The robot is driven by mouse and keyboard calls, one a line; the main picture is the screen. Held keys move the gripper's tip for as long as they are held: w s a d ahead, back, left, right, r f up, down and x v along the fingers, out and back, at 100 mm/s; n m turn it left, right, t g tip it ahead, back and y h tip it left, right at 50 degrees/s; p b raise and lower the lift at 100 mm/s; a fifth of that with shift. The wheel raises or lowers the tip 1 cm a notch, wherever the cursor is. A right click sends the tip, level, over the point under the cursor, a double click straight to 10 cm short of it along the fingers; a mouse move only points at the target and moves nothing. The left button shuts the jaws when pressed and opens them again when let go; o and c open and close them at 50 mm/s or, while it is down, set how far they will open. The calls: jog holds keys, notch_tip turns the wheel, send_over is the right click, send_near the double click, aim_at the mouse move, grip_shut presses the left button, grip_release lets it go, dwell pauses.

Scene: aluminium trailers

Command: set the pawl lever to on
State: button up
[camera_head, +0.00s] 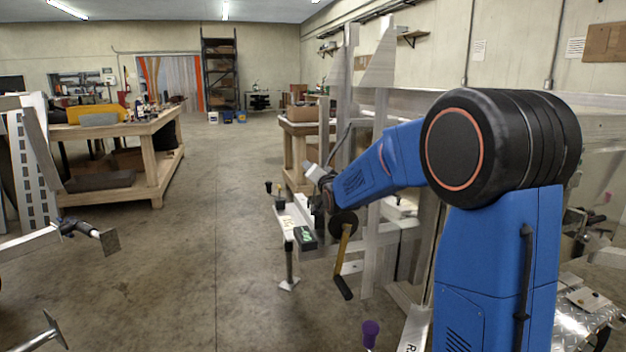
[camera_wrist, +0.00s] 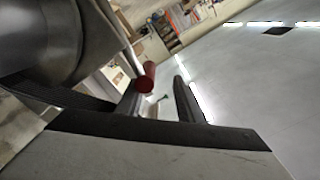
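A red-tipped lever (camera_wrist: 146,76) on a thin metal rod shows in the wrist view, just beyond my gripper (camera_wrist: 158,102). I take it for the pawl lever, but its on or off mark cannot be read. One dark finger stands to the right of the red tip. The other side is crowded by grey metal. A gap shows between the fingers, with nothing held in it. In the head view my arm reaches to the trailer's front, and my gripper (camera_head: 318,174) is small there. The winch crank (camera_head: 344,245) hangs below it, with a black grip. The lever cannot be made out there.
A dark rounded metal part (camera_wrist: 55,40) fills the upper left of the wrist view, close to my gripper. Trailer uprights (camera_head: 378,120) stand behind my arm. A workbench (camera_head: 125,130) stands at the left. The concrete floor (camera_head: 215,220) between is clear.

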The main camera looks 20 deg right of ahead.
notch_tip(320, 180, up, 7)
jog(key=shift+f, duration=0.1)
dwell(0.6)
jog(key=s+f+n+g, duration=0.2)
jog(key=s+f, duration=0.6)
jog(key=s, duration=1.1)
jog(key=s+a+f+n+g, duration=0.1)
jog(key=s+f+n+g, duration=0.2)
jog(key=s, duration=1.6)
jog(key=s+a+f+n+g, duration=0.1)
jog(key=s+f+n+g, duration=0.2)
jog(key=s+f+g, duration=0.5)
jog(key=s+f, duration=0.5)
jog(key=s, duration=0.6)
jog(key=shift+s, duration=0.3)
